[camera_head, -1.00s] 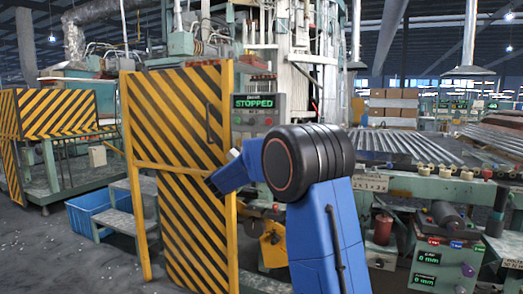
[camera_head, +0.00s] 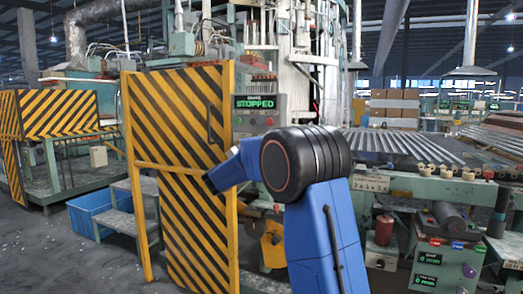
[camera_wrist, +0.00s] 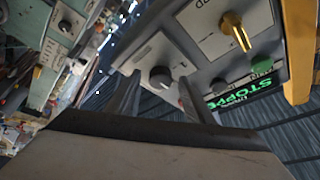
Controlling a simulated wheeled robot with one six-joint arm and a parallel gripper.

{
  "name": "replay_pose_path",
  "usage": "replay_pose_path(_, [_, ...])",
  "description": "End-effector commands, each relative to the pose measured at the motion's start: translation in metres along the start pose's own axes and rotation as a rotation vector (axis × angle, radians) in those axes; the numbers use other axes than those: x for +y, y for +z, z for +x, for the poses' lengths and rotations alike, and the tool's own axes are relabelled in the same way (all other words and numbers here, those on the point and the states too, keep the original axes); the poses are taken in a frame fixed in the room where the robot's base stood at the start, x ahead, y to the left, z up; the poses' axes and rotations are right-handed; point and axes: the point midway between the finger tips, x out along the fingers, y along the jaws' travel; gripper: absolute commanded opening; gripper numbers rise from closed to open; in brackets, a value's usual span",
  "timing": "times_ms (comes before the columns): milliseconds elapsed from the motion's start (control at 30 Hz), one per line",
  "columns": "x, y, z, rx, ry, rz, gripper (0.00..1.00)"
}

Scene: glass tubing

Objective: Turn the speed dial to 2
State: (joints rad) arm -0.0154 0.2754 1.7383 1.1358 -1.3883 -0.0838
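A grey control panel (camera_head: 258,125) with a green STOPPED display stands right of the striped yellow door in the head view. In the wrist view the panel (camera_wrist: 205,50) appears upside down. It carries a dark round dial (camera_wrist: 160,77) on a light plate and a larger brass-coloured knob (camera_wrist: 237,30). The lettering is too small to tell which is the speed dial or its setting. My gripper (camera_wrist: 160,86) is open and empty, its two fingers apart. The dark dial appears between the fingertips; I cannot tell the remaining distance.
A green button (camera_wrist: 262,66) and a red one (camera_wrist: 181,103) are on the panel. A yellow-framed striped door (camera_head: 185,120) stands left of the panel. A roller conveyor (camera_head: 400,147) lies right. Another panel with a knob (camera_wrist: 68,25) shows in the wrist view.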

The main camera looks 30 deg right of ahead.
Motion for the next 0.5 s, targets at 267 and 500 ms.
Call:
replay_pose_path(267, [0.0,0.0,-0.001,0.0,0.0,0.0,0.47])
replay_pose_path(500, [-0.001,0.0,-0.024,-0.002,-0.001,0.0,0.47])
